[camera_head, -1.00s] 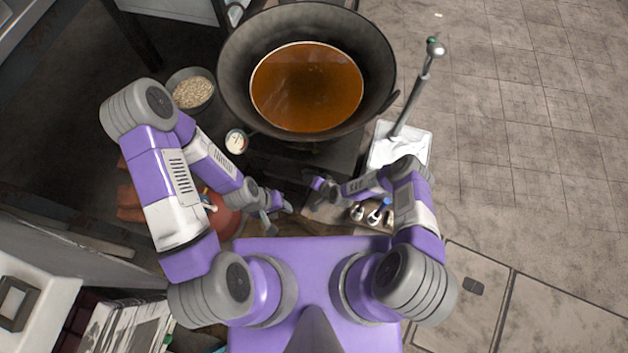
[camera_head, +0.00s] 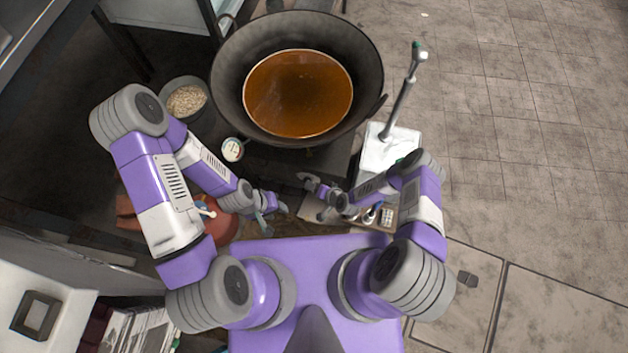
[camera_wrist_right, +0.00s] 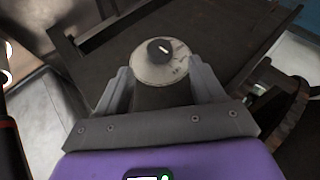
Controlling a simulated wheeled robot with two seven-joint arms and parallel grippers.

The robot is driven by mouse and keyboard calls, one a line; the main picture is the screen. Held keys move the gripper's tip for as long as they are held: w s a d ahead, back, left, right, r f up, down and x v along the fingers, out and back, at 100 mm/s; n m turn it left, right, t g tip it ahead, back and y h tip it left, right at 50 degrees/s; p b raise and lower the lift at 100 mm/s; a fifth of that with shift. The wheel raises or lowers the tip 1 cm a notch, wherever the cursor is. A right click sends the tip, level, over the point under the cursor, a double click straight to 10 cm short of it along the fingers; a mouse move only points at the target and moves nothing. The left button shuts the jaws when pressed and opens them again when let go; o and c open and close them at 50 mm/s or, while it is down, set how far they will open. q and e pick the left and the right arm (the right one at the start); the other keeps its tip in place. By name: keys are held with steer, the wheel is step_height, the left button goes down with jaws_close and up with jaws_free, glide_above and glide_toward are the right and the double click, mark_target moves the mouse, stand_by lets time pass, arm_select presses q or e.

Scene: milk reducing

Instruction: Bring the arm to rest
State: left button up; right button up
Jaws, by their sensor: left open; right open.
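My left arm comes in from the left in the head view, and its gripper (camera_head: 274,215) is open and empty, low and near the middle in front of my body. My right gripper (camera_head: 312,186) is close to it on the right, with its forearm folded inward. In the right wrist view the right gripper (camera_wrist_right: 163,82) is open, its two grey fingers spread apart. A round pale disc with a black knob (camera_wrist_right: 160,50) shows between and beyond them; I cannot tell how far below it is. No held object shows.
A big black wok (camera_head: 230,85) with brown-orange liquid (camera_head: 298,92) stands ahead. A bowl of grain (camera_head: 186,100) and a small round container (camera_head: 232,149) are left of it. A white tray (camera_head: 390,150) with a metal-handled tool (camera_head: 405,95) is at right. Open floor lies farther right.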

stand_by(0.6)
steer(key=s+d+r+n+g, duration=0.1)
steer(key=s+d+r+g, duration=0.1)
steer(key=s+r, duration=0.5)
steer(key=s+d+r+g+h, duration=0.1)
steer(key=s+d+r+g, duration=0.2)
steer(key=s+r, duration=0.4)
step_height(320, 180, up, 8)
steer(key=shift+d+f+n+g, duration=0.15)
steer(key=shift+n+g, duration=0.25)
steer(key=shift+g, duration=0.3)
